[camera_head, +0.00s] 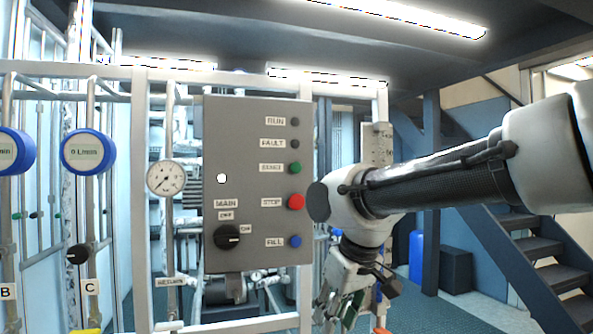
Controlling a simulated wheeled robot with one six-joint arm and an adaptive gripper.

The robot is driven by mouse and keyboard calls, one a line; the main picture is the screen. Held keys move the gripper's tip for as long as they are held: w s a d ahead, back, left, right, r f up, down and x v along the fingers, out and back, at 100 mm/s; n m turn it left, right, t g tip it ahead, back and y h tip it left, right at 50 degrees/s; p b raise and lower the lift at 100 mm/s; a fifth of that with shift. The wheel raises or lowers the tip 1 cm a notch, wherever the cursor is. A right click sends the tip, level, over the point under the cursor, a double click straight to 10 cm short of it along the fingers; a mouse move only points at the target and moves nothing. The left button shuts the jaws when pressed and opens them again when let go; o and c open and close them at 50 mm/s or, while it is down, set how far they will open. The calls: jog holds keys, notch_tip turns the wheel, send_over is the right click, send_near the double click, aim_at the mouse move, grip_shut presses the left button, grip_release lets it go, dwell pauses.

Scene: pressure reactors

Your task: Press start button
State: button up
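A grey control panel (245,130) is mounted on a white frame. The green button (295,168) sits on its right side, beside a small label that is hard to read and seems to say START. The red STOP button (296,202) is below it, and the blue FILL button (295,242) is lower still. My gripper (347,304) hangs low, right of the panel and below the green button, pointing down. It appears apart from all the buttons. Its fingers are small and partly hidden, so their opening is unclear.
Dark RUN (295,122) and FAULT (295,144) lamps are above the green button. A black MAIN knob (228,238) is at lower left. A pressure gauge (166,178) and blue flow meters (87,152) stand left among pipes. Stairs (535,245) are at right.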

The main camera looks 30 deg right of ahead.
jog(key=shift+c, duration=0.2)
grip_shut()
dwell(1.1)
